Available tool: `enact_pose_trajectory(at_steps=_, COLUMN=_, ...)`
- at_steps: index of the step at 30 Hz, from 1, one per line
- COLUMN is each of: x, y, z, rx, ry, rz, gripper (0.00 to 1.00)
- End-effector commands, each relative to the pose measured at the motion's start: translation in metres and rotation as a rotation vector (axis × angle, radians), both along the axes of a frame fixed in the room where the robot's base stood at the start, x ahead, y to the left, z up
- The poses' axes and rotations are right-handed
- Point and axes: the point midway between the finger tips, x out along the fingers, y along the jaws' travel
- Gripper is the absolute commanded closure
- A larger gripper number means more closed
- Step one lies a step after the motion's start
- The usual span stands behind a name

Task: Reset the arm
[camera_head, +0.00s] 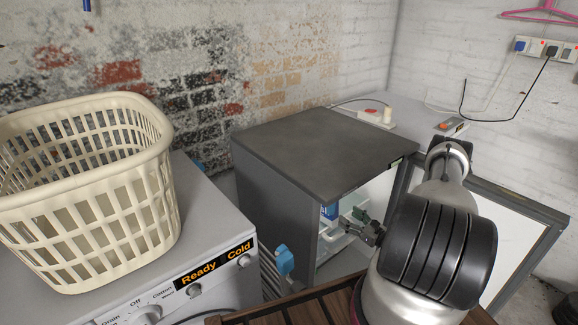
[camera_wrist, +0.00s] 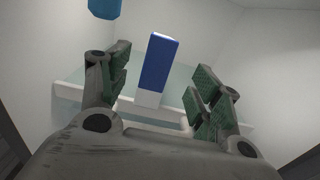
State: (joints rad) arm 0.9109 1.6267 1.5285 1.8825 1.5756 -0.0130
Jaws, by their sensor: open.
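My gripper (camera_head: 366,226) reaches into the open doorway of a small dark grey fridge (camera_head: 268,190), in front of its white interior. In the wrist view my gripper (camera_wrist: 166,88) is open, with its green-padded fingers spread apart. A blue and white carton (camera_wrist: 158,66) stands upright beyond the gap between the fingers, on or behind a clear shelf with a white edge.
The fridge door (camera_head: 520,225) stands open at the right, beside my arm. A washing machine (camera_head: 205,225) with a cream laundry basket (camera_head: 100,225) on top stands at the left. A blue object (camera_wrist: 104,8) shows at the top of the wrist view. A wooden slatted surface (camera_head: 300,312) lies at the front.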

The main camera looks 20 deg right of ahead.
Motion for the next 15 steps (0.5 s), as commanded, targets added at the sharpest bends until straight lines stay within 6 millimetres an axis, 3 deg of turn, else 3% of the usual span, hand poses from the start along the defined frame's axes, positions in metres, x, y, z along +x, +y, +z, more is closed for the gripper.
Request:
enact_pose_trajectory(at_steps=4, x=-0.002, y=0.003, z=-0.006, rx=-0.008, ry=0.024, rz=0.016, gripper=0.36)
enact_pose_trajectory(at_steps=7, x=-0.017, y=0.021, z=-0.015, rx=-0.010, ry=0.066, rz=0.091, gripper=0.36)
enact_pose_trajectory(at_steps=11, x=-0.053, y=0.059, z=-0.025, rx=0.006, ry=0.136, rz=0.224, gripper=0.36)
enact_pose_trajectory(at_steps=13, x=-0.076, y=0.077, z=-0.018, rx=0.000, ry=0.170, rz=0.327, gripper=0.36)
enact_pose_trajectory(at_steps=15, x=-0.098, y=0.089, z=0.000, rx=-0.036, ry=0.193, rz=0.452, gripper=0.36)
